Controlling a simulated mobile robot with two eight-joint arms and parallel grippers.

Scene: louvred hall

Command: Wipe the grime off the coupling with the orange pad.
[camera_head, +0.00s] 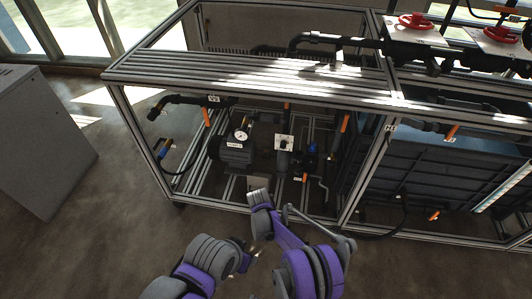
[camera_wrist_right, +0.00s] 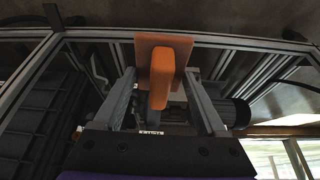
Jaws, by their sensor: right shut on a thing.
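In the right wrist view, the orange pad (camera_wrist_right: 145,50) is a flat square plate with a thick orange grip block between the two fingers. My right gripper (camera_wrist_right: 160,105) is shut on the pad. In the head view, my right gripper (camera_head: 257,192) is in front of the frame's lower edge, and the pad is not discernible there. My left gripper (camera_head: 250,250) is low in the middle, small and dark, and its jaws cannot be read. A motor and pump assembly (camera_head: 236,152) stands inside the frame. I cannot clearly pick out the coupling or its grime.
The metal frame (camera_head: 240,65) has a slatted top and posts around the open bay. Black pipes, a gauge (camera_head: 240,135) and orange-handled valves are inside. A dark blue tank (camera_head: 435,170) fills the right bay. A grey cabinet (camera_head: 40,140) stands left. The floor (camera_head: 90,235) at left is clear.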

